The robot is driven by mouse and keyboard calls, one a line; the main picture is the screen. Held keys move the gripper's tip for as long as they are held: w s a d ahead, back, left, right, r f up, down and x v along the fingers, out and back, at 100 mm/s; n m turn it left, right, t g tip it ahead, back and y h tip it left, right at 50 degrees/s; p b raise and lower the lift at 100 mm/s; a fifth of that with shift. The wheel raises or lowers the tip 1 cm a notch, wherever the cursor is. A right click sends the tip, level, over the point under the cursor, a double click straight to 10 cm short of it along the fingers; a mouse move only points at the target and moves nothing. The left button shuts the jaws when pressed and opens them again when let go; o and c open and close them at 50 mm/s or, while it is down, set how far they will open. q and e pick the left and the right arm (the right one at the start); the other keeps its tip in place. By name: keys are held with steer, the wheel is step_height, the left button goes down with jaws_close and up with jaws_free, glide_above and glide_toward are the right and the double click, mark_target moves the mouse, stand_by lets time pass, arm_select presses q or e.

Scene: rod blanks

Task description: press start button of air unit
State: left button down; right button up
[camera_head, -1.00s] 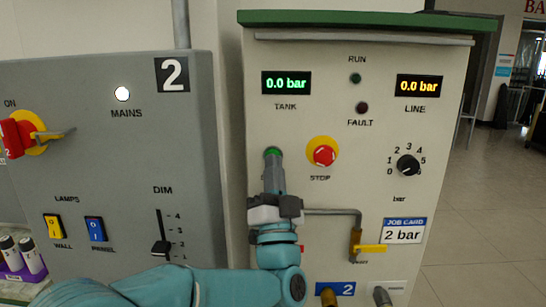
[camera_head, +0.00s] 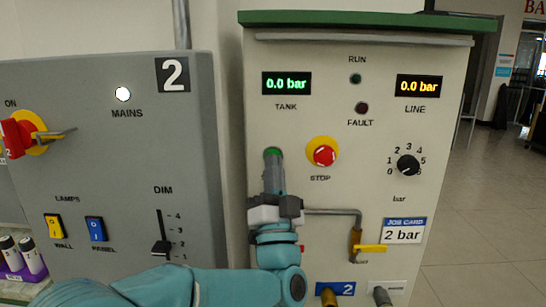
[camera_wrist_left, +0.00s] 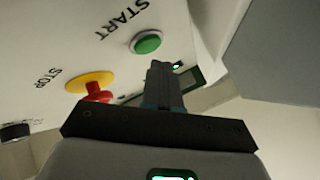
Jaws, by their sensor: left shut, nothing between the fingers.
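The air unit (camera_head: 420,140) is a cream cabinet with a green top edge. Its green start button (camera_head: 272,152) shows just above my left fingertips in the head view. In the left wrist view the round green button (camera_wrist_left: 147,42) sits under the word START. My left gripper (camera_head: 273,165) is shut and empty, pointing up at the button. In the left wrist view the shut fingers (camera_wrist_left: 158,68) end close to the button's lower edge; I cannot tell whether they touch it. The TANK display (camera_head: 287,83) and LINE display (camera_head: 418,86) both read 0.0 bar. My right gripper is not in view.
The red stop button (camera_head: 324,153) on its yellow ring is just right of my left gripper. A pressure knob (camera_head: 408,165), a yellow valve handle (camera_head: 370,249) and a job card (camera_head: 403,231) reading 2 bar are further right. A grey mains panel (camera_head: 100,190) stands left.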

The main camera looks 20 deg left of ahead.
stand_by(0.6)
arm_select(q)
steer(key=shift+w+a+b, duration=0.1)
steer(key=shift+w+b, duration=0.25)
steer(key=shift+w, duration=0.1)
steer(key=shift+w+a, duration=0.1)
steer(key=shift+w, duration=0.2)
stand_by(0.5)
stand_by(0.3)
steer(key=shift+s+d+b, duration=0.2)
steer(key=shift+s+b, duration=0.55)
steer(key=shift+b, duration=0.3)
